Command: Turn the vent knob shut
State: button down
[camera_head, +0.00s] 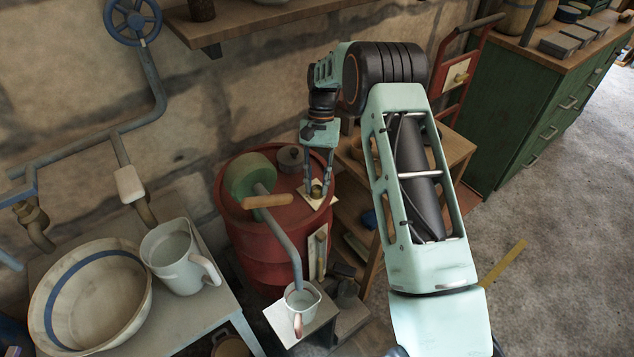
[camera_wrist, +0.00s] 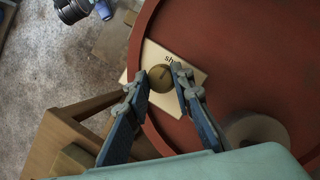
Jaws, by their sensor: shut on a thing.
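The vent knob (camera_wrist: 161,77) is a small round brass knob on a cream label plate (camera_wrist: 187,74) on top of the red drum (camera_head: 275,233). The letters "sh" show on the plate beside the knob; the rest of the word is hidden. In the head view the knob (camera_head: 317,190) sits near the drum's right edge. My gripper (camera_head: 317,187) reaches down from above, with one finger on each side of the knob. In the wrist view my gripper (camera_wrist: 160,78) is shut on the knob. A dark mark shows on the knob's face.
A green pump body (camera_head: 250,175) with a wooden handle and bent pipe, and a grey cap (camera_head: 290,158), stand on the drum beside my gripper. A wooden shelf unit (camera_head: 450,148) stands right of the drum. A white jug (camera_head: 180,257) and basin (camera_head: 90,297) are on the left table.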

jog(key=c, duration=1.7)
grip_release()
jog(key=shift+r, duration=0.1)
jog(key=v, duration=0.7)
jog(key=shift+r, duration=0.2)
jog(key=shift+w, duration=0.1)
